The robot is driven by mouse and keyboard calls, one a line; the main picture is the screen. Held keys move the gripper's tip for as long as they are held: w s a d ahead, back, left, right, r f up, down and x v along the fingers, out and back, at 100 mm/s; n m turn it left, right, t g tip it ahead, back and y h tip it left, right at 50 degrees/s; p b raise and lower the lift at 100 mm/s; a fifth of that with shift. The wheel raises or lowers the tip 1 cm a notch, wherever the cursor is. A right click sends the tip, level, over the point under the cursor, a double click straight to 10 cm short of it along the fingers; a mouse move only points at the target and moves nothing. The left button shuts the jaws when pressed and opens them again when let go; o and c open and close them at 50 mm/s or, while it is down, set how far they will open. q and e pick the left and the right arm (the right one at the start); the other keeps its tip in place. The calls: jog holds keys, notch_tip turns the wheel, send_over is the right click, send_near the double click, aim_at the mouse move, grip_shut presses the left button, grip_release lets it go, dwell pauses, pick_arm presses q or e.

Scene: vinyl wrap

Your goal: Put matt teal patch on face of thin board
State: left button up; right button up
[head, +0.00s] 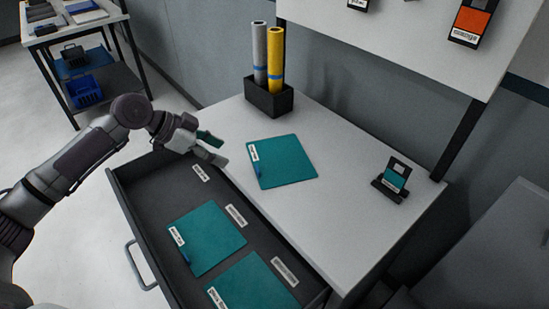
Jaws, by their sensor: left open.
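A teal square sheet (288,160) with a white label and a small blue tab lies flat on the grey tabletop. Two similar teal sheets lie in the open drawer, a middle one (213,238) and a front one (255,285) partly cut off by the frame. Their labels are too small to read, so I cannot tell which is matt. No thin board is clearly identifiable. My left gripper (217,149) is open above the drawer's back edge, left of the tabletop sheet and apart from it. Teal shows at its fingers. My right gripper is not in view.
A black holder (270,100) with a grey and a yellow roll stands at the table's back. A small black stand (386,189) with a teal card is at the right. The open drawer (150,183) juts out left. A shelf cart (112,75) stands far left.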

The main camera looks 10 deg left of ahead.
pick_arm(q)
send_near(256, 169)
jog(key=p+x, duration=0.1)
jog(key=x, duration=0.2)
jog(key=shift+d+r, duration=0.15)
jog(key=shift+r, duration=0.05)
jog(key=shift+w+d+f, duration=0.15)
jog(key=shift+d+f, duration=0.15)
jog(key=shift+f, duration=0.05)
jog(key=p+x, duration=0.2)
jog(key=x, duration=0.2)
jog(key=shift+d+f, duration=0.15)
jog(key=shift+d, duration=0.1)
jog(key=shift+d+f, duration=0.1)
jog(key=shift+f, duration=0.1)
jog(key=c, duration=0.8)
jog(key=shift+c, duration=0.5)
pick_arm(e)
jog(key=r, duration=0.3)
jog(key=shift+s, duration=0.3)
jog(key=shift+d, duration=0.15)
